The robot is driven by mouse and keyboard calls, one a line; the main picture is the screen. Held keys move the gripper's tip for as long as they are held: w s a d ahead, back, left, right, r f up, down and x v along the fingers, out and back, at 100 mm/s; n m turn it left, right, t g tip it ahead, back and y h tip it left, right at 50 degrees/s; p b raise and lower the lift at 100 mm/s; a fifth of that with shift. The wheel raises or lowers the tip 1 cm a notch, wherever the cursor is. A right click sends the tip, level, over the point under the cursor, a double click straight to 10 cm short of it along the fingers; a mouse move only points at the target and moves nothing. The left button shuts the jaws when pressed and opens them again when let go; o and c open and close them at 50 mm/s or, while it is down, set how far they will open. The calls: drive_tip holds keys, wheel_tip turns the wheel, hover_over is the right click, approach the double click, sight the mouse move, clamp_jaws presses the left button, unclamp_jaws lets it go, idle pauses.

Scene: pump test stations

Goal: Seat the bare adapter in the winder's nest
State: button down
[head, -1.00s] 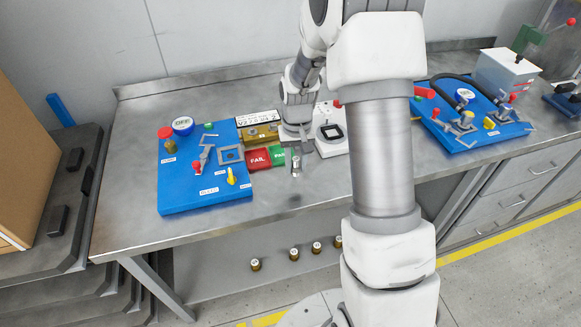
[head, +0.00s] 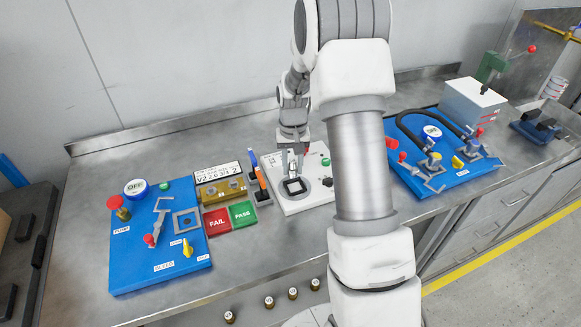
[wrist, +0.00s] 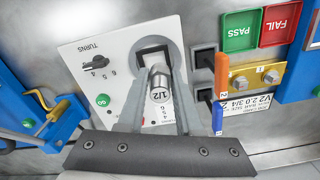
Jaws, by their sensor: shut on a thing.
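The bare adapter (wrist: 160,86) is a silver cylinder marked 1/2. My gripper (wrist: 159,80) is shut on it, one finger on each side. In the head view my gripper (head: 291,158) hangs over the white winder (head: 318,172), just behind the nest. The nest (head: 295,186) is a dark square frame with a pale centre on the winder. In the wrist view the nest (wrist: 153,55) shows partly behind the adapter's far end. The adapter appears above the winder, apart from the nest; the exact gap is hard to tell.
A rack with an orange-handled tool (wrist: 221,72) and a blue-handled one stands close beside the winder. Red FAIL (head: 216,222) and green PASS (head: 242,213) plates lie left of it. Blue pump boards (head: 160,235) and (head: 450,165) flank the area.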

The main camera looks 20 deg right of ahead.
drive_tip(key=shift+w+d, duration=0.55)
drive_tip(key=shift+d, duration=0.05)
drive_tip(key=b, duration=0.3)
hover_over(295, 190)
drive_tip(key=shift+w+d+f, duration=0.1)
drive_tip(key=shift+w+f, duration=0.1)
drive_tip(key=shift+f, duration=1.05)
drive_tip(key=shift+w+f, duration=0.15)
drive_tip(key=shift+f, duration=1.05)
drive_tip(key=shift+f+b, duration=1)
drive_tip(key=shift+b, duration=0.05)
drive_tip(key=shift+s+f, duration=0.3)
drive_tip(key=shift+f, duration=0.1)
drive_tip(key=c, duration=0.7)
unclamp_jaws()
drive_tip(key=shift+o, duration=0.6)
drive_tip(key=shift+w+r+p, duration=0.15)
drive_tip(key=shift+r+p, duration=0.2)
drive_tip(key=shift+r, duration=0.5)
wheel_tip(295, 190, up, 7)
drive_tip(key=p, duration=0.4)
drive_tip(key=shift+w+f, duration=0.15)
